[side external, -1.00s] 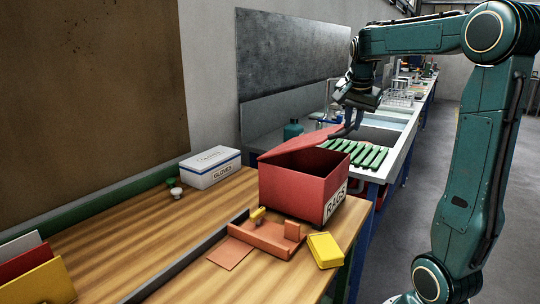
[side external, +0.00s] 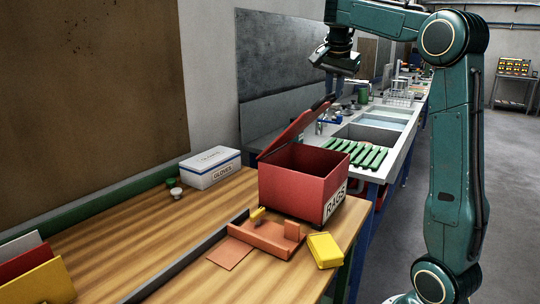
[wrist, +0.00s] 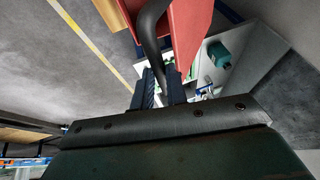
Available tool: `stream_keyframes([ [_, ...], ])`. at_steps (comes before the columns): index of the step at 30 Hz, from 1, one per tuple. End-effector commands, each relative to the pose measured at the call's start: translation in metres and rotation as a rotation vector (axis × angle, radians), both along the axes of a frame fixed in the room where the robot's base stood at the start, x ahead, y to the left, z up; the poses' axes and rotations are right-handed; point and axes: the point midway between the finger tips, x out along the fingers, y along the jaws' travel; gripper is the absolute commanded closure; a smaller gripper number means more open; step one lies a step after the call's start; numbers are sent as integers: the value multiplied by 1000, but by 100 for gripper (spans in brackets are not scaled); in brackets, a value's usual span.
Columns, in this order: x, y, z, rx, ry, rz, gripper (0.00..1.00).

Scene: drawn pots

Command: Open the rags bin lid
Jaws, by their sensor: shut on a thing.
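The red rags bin (side external: 300,185), labelled RAGS, stands at the bench's far right corner. Its red lid (side external: 292,132) is tilted up steeply, hinged at the left side, and the bin's opening shows. My gripper (side external: 331,96) is at the lid's raised upper edge, shut on the lid's dark handle. In the wrist view, the black curved handle (wrist: 152,28) runs down between my fingers (wrist: 163,88), with the red lid (wrist: 188,30) beside it. The inside of the bin is mostly in shadow.
A white gloves box (side external: 210,168) stands left of the bin. An orange tray (side external: 265,240) and a yellow block (side external: 325,250) lie in front of it. Behind are green strips (side external: 365,156) on a sink counter. Bare wood (side external: 130,230) lies to the left.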

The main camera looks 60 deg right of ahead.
Motion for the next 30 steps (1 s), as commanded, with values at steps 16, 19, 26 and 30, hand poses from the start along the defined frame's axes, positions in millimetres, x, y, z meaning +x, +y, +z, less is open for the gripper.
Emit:
stream_keyframes([
  [16, 10, 4, -4, 17, 17, 15, 74],
  [19, 9, 3, -3, 15, 13, 11, 64],
  [26, 8, 2, -1, 12, 9, 6, 64],
  [30, 8, 2, 0, 11, 9, 5, 64],
])
